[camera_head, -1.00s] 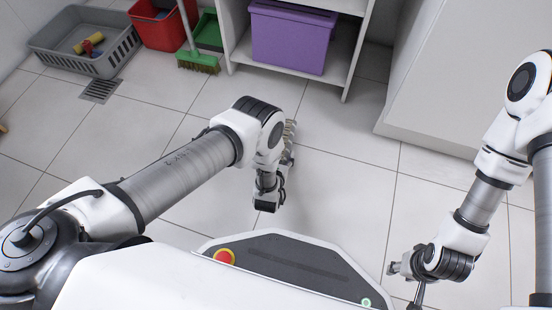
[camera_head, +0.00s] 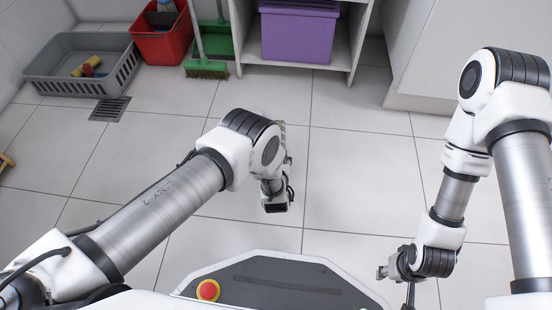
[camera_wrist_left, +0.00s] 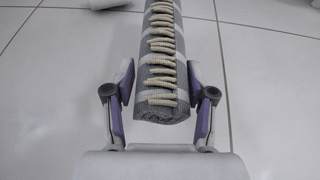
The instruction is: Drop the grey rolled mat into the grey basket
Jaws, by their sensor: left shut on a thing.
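The grey rolled mat (camera_wrist_left: 160,100) with cream tassels lies lengthwise between the fingers of my left gripper (camera_wrist_left: 160,78) in the left wrist view. The gripper is shut on it, near one end of the roll. In the head view my left arm hides most of the mat and the fingers. The grey basket (camera_head: 123,76) stands on the floor at the upper left, well apart from my left gripper, with a yellow and red item (camera_head: 88,68) inside. My right gripper (camera_head: 409,292) is low on the right; its fingers are too unclear to judge.
A red bin (camera_head: 160,47) stands right of the basket, with a green dustpan (camera_head: 217,42) and broom (camera_head: 206,68) beside it. A purple box (camera_head: 298,35) sits in a white shelf unit (camera_head: 350,50). A floor drain (camera_head: 109,109) lies before the basket. The middle floor is clear.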

